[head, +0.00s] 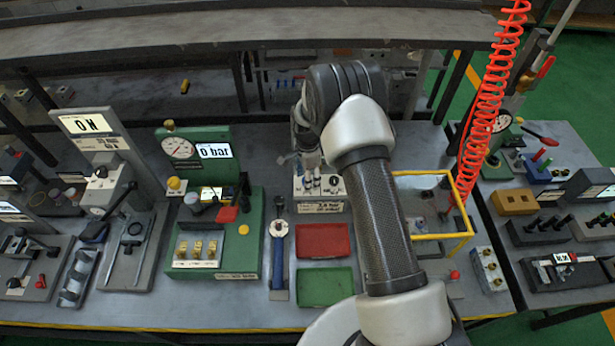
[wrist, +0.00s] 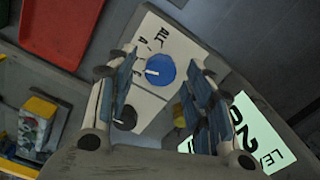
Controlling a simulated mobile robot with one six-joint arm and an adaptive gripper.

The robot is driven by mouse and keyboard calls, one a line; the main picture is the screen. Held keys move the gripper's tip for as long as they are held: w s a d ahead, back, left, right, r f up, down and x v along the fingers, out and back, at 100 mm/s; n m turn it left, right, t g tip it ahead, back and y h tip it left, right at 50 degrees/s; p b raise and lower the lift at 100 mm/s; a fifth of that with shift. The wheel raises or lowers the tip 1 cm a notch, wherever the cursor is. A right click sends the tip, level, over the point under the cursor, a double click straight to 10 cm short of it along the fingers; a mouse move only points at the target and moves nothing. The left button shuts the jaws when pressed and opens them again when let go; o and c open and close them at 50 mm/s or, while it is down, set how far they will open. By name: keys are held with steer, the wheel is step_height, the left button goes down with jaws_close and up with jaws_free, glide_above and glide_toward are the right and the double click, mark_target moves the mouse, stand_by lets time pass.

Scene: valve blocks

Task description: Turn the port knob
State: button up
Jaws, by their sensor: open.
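The knob is a round blue disc with a white pointer line (wrist: 160,70) in the wrist view. It sits on a white panel with dark lettering, part of a block (head: 320,205) in the head view. My gripper (wrist: 168,98) is open, with its two fingers on either side of the blue knob in the picture. I cannot tell whether either finger touches it. In the head view my gripper (head: 312,180) points down over the block and hides its upper part. A dark knob (wrist: 125,118) shows beside the left finger. The word "port" is not readable.
A red tray (head: 323,241) and a green tray (head: 325,287) lie in front of the block. A yellow frame (head: 432,238) stands to the right. A green gauge unit (head: 215,235) stands to the left. A lit display (wrist: 250,135) lies beside the right finger.

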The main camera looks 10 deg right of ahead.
steer(key=shift+c, duration=0.5)
steer(key=c, duration=1)
steer(key=n+b, duration=0.2)
steer(key=n, duration=0.1)
steer(key=shift+f+n, duration=0.1)
steer(key=shift+n, duration=0.2)
steer(key=shift+n+b, duration=0.7)
steer(key=shift+n, duration=1.3)
steer(key=shift+o, duration=0.2)
steer(key=shift+n, duration=0.3)
steer(key=o, duration=1.1)
steer(key=shift+c, duration=0.2)
